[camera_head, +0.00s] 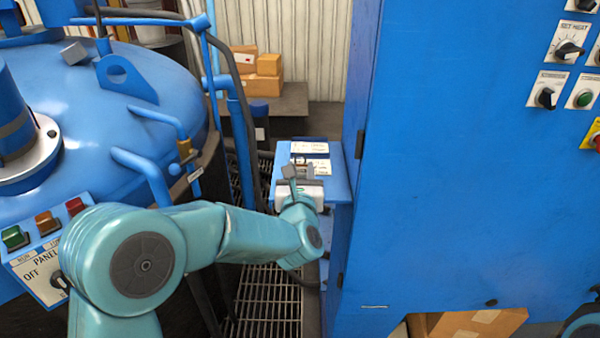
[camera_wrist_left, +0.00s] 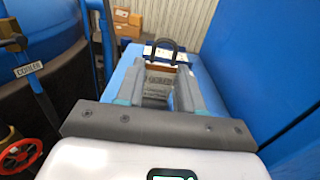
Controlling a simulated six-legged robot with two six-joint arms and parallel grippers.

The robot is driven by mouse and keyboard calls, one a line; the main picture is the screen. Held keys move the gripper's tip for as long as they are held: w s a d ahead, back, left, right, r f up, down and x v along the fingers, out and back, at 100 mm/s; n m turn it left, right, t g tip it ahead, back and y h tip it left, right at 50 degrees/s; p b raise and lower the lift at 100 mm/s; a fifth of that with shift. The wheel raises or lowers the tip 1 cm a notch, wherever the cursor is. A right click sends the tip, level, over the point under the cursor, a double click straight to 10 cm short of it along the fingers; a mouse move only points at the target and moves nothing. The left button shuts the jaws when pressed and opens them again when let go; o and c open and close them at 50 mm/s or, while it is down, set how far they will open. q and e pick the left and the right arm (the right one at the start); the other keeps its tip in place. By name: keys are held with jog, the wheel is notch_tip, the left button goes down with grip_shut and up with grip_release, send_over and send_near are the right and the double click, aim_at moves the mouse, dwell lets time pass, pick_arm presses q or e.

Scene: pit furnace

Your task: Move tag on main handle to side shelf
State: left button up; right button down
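The side shelf (camera_head: 338,182) is a blue ledge on the cabinet's left side; it also shows in the wrist view (camera_wrist_left: 207,103). My left gripper (camera_head: 291,180) is low over it. In the left wrist view its fingers (camera_wrist_left: 160,88) stand apart. A grey lettered tag (camera_wrist_left: 158,79) and a dark shackle (camera_wrist_left: 164,46) show between and beyond them; I cannot tell whether they touch. Pale tags (camera_head: 309,148) lie on the shelf's far part. A small tag (camera_head: 195,175) hangs by the furnace's blue handles (camera_head: 142,168). A COOLER tag (camera_wrist_left: 28,69) hangs at left in the wrist view. The right gripper is not visible.
The blue furnace lid (camera_head: 60,100) and its switch panel (camera_head: 45,265) are at left. The tall blue cabinet (camera_head: 460,190) closes off the right. Pipes and a hose (camera_head: 238,110) rise left of the shelf. Floor grating (camera_head: 265,305) lies below; cardboard boxes (camera_head: 262,75) stand behind.

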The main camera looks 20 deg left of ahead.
pick_arm(q)
jog(key=o, duration=0.4)
jog(key=shift+r, duration=0.1)
